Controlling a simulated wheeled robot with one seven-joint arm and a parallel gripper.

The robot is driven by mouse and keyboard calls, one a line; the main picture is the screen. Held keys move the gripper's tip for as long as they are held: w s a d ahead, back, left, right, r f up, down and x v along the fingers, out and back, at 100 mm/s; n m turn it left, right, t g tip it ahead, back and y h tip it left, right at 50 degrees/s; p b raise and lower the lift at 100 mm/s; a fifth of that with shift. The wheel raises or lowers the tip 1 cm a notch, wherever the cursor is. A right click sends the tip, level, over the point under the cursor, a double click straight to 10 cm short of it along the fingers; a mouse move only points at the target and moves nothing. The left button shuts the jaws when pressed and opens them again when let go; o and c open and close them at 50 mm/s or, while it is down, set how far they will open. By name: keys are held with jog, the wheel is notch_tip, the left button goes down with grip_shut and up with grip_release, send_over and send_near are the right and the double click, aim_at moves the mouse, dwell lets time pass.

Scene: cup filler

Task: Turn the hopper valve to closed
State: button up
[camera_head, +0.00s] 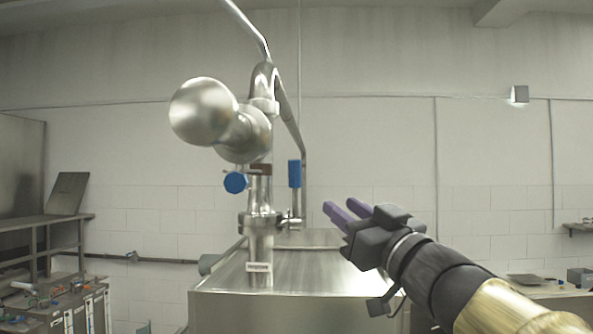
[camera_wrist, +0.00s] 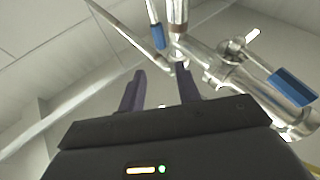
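Two blue valve handles show on the steel pipework. One (camera_head: 235,183) is seen nearly end-on at the left of the vertical pipe. The other (camera_head: 294,173) stands upright on the right. Blue handles also show in the wrist view, one at the right (camera_wrist: 292,87) and one at the top (camera_wrist: 158,36). I cannot tell which is the hopper valve's. My gripper (camera_head: 341,207) is to the right of the pipework in the head view, apart from both handles. Its two purple fingers (camera_wrist: 161,76) are parted with nothing between them.
A steel machine body (camera_head: 330,275) stands below the pipework. A large rounded steel vessel (camera_head: 203,112) is at upper left, and a slanted pipe (camera_head: 247,26) rises above. A bench with coloured items (camera_head: 60,300) is at lower left. Free air surrounds my gripper.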

aim_at(298, 172)
jog(key=p+x, duration=0.8)
jog(key=x, duration=0.8)
jog(key=shift+w+a, duration=0.1)
jog(key=shift+w, duration=0.15)
jog(key=shift+w+a+r, duration=0.15)
jog(key=shift+w+a, duration=0.1)
jog(key=shift+w, duration=0.2)
grip_shut()
